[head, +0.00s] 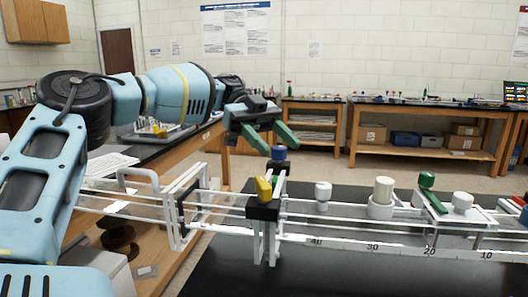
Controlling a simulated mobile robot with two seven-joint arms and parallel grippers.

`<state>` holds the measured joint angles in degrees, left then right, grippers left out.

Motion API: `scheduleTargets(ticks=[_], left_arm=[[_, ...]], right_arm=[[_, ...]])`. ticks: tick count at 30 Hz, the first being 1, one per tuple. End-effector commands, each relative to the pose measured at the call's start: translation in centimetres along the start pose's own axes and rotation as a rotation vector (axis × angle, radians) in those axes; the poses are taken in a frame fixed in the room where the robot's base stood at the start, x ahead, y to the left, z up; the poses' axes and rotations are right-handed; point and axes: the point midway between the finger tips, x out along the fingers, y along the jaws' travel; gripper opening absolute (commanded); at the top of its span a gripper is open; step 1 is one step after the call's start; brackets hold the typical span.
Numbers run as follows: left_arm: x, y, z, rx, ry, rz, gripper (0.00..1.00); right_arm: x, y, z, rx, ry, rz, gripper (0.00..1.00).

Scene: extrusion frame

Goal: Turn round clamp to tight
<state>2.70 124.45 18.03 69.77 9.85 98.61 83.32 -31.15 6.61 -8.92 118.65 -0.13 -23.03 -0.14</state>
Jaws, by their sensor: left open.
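My left gripper (283,152) reaches in from the left with its two green fingers apart and pointing down. A small round blue knob (279,154) shows between the fingertips, atop a dark clamp part on the rail frame. I cannot tell whether the fingers touch it, or whether it is the round clamp named in the task. In front of it, a yellow knob (263,187) sits on a black clamp block (262,211) on the white rails (345,222). My right gripper is not in view.
A numbered scale (373,246) runs in front. The black tabletop (330,275) is clear at the front.

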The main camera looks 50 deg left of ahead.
Motion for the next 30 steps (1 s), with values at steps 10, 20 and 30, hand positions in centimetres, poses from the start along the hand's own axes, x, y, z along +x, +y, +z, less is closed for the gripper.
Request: scheduleTargets(ticks=[10,20,30], left_arm=[[2.8,3.4,-1.7,0.006,0.001,0.002,0.52],[5.0,6.1,-3.0,0.003,0.001,0.001,0.52],[5.8,6.9,-3.3,0.001,0.0,0.0,0.52]], right_arm=[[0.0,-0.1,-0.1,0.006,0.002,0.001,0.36],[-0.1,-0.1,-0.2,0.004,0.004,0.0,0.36],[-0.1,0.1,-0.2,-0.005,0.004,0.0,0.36]])
